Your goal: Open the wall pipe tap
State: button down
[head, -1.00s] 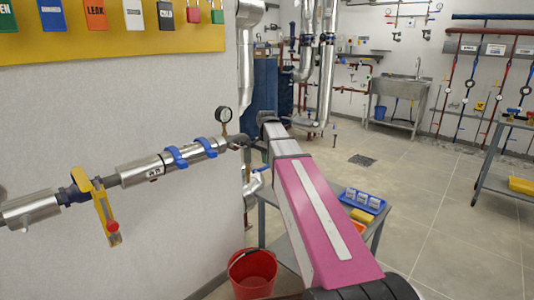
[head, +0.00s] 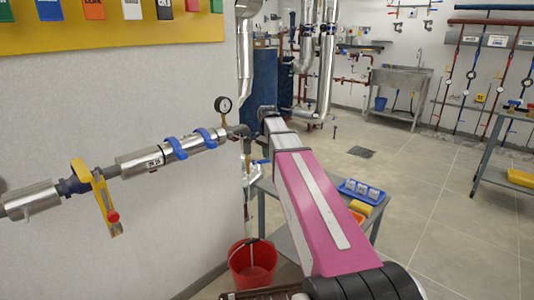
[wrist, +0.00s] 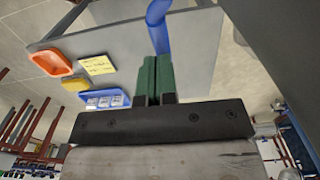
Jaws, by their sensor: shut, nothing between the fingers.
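A pipe runs along the left wall, with a yellow lever (head: 106,205) with a red knob hanging down at its left end. Farther right, at the wall corner, a small blue handle (head: 262,161) shows beside my arm in the head view. In the wrist view, a blue curved bar (wrist: 158,25), which looks like that handle, comes down from the top edge to my fingertips. My gripper (wrist: 157,58) has green finger pads pressed together, with nothing between them. The bar lies just beyond the tips; I cannot tell whether they touch. In the head view my arm hides the gripper.
A grey table (head: 283,230) stands below my arm, with a blue tray (head: 361,192) and a yellow and an orange container. A red bucket (head: 252,264) stands on the floor by the wall corner. A pressure gauge (head: 223,105) rises from the pipe. The floor at right is mostly clear.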

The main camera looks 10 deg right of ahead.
aim_at(268, 161)
jog(key=shift+d+f, duration=0.1)
jog(key=shift+f, duration=1.7)
jog(key=shift+s+a+f, duration=0.1)
jog(key=shift+a+f, duration=0.05)
jog(key=shift+f, duration=0.35)
jog(key=shift+s+a+f, duration=0.1)
jog(key=shift+f, duration=0.4)
jog(key=shift+s+a+f+g+y, duration=0.45)
jog(key=shift+a+f+g+y, duration=0.3)
jog(key=shift+y, duration=0.2)
jog(key=shift+s+a+f+g+y, duration=0.45)
jog(key=shift+f+g+y, duration=0.2)
jog(key=shift+f+y, duration=0.25)
jog(key=shift+a+r, duration=0.1)
jog(key=shift+a, duration=0.05)
jog(key=shift+s, duration=0.1)
jog(key=v, duration=1.1)
